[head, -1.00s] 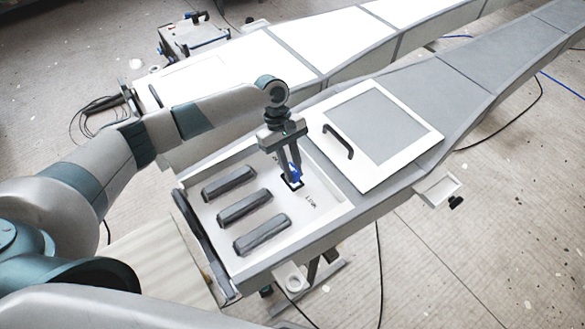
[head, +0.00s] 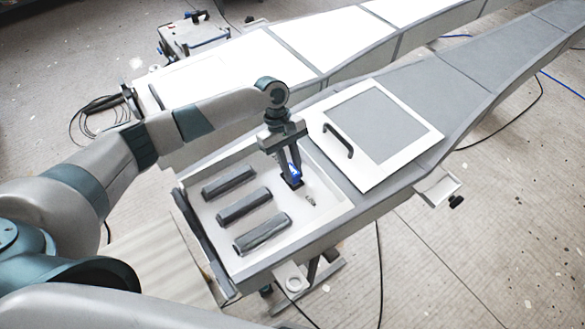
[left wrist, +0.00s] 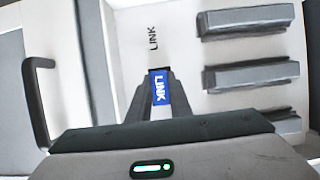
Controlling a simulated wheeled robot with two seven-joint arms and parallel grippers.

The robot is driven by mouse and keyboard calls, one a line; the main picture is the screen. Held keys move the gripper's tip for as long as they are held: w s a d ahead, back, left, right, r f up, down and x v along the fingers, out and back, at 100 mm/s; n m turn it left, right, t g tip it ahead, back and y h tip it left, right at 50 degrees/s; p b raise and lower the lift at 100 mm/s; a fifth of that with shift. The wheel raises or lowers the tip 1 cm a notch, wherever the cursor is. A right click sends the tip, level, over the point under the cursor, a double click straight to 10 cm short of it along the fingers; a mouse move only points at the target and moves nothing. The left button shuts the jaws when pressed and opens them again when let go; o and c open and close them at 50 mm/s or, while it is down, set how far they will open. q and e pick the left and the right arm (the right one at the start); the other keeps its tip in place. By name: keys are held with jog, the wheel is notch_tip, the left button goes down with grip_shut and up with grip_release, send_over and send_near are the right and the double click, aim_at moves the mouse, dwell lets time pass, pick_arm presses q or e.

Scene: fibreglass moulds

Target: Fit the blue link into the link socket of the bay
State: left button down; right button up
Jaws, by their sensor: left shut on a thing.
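The blue link (head: 294,170) is held in my left gripper (head: 291,168), which points down into the white bay (head: 325,215). The link socket (head: 296,184) is a dark opening in the bay floor, right below the link. In the left wrist view a dark strip of the socket (left wrist: 157,72) shows at the link's far edge. I cannot tell how deep the link sits in it. My right gripper is not in view.
Several grey ribbed blocks (head: 244,206) lie in a row in the bay, left of the socket. A white-framed lid (head: 375,125) with a black handle (head: 338,140) rests on the mould, right of the bay. The bay's raised walls surround the gripper.

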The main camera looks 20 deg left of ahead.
pick_arm(q)
jog(key=shift+f, duration=0.5)
jog(key=c, duration=1.6)
grip_release()
jog(key=shift+o, duration=0.3)
jog(key=shift+r, duration=0.15)
jog(key=b+v, duration=0.6)
jog(key=v, duration=1.1)
